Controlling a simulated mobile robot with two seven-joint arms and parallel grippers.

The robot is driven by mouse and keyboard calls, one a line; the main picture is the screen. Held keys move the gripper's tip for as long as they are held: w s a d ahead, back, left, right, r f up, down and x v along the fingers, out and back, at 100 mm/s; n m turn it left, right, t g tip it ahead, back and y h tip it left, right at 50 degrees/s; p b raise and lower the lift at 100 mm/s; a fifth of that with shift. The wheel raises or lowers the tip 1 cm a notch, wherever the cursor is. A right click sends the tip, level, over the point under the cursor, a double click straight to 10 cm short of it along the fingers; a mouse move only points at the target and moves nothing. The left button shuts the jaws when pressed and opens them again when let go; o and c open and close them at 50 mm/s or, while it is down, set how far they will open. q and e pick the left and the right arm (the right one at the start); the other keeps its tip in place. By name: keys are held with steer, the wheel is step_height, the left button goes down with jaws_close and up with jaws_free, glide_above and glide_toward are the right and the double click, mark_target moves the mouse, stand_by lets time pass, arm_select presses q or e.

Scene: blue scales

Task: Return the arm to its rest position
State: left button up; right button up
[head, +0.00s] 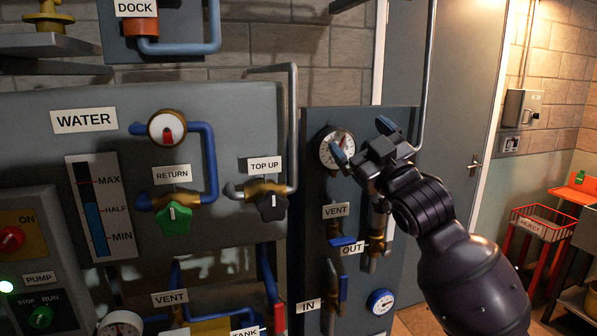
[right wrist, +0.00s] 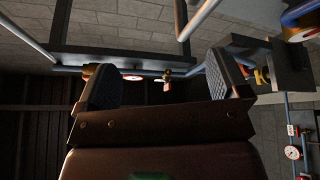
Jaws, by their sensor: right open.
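My right arm comes in from the lower right in the head view. Its gripper (head: 362,146) is open and empty, raised in front of the tall grey panel (head: 318,270) and partly covering that panel's upper gauge (head: 335,148). In the right wrist view the two dark fingers (right wrist: 162,82) stand wide apart with nothing between them. Pipes and a red-and-brass fitting show beyond them, apart from the fingers. My left gripper is in neither view.
The WATER panel (head: 110,200) with a green RETURN knob (head: 174,219) and a black TOP UP knob (head: 271,206) stands at the left. The pump box (head: 35,215) is at the lower left.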

steer(key=s+d+f+m+g+h, duration=0.1)
steer(key=s+d+f+m+h, duration=0.15)
steer(key=f, duration=0.85)
steer(key=s+d+f+m+g+h, duration=0.1)
steer(key=s+d+f+m+h, duration=0.2)
steer(key=f, duration=0.8)
steer(key=s+d+f+m+h, duration=0.15)
steer(key=d+f, duration=0.35)
steer(key=f, duration=0.6)
steer(key=s+d+f+m+g+h, duration=0.1)
steer(key=s+d+f+g, duration=0.2)
steer(key=s+f, duration=0.8)
steer(key=s+d+f+m+g+h, duration=0.2)
steer(key=s+d+f+g, duration=0.1)
steer(key=s+f, duration=0.9)
steer(key=shift+s+g+h, duration=0.3)
steer(key=shift+s, duration=0.45)
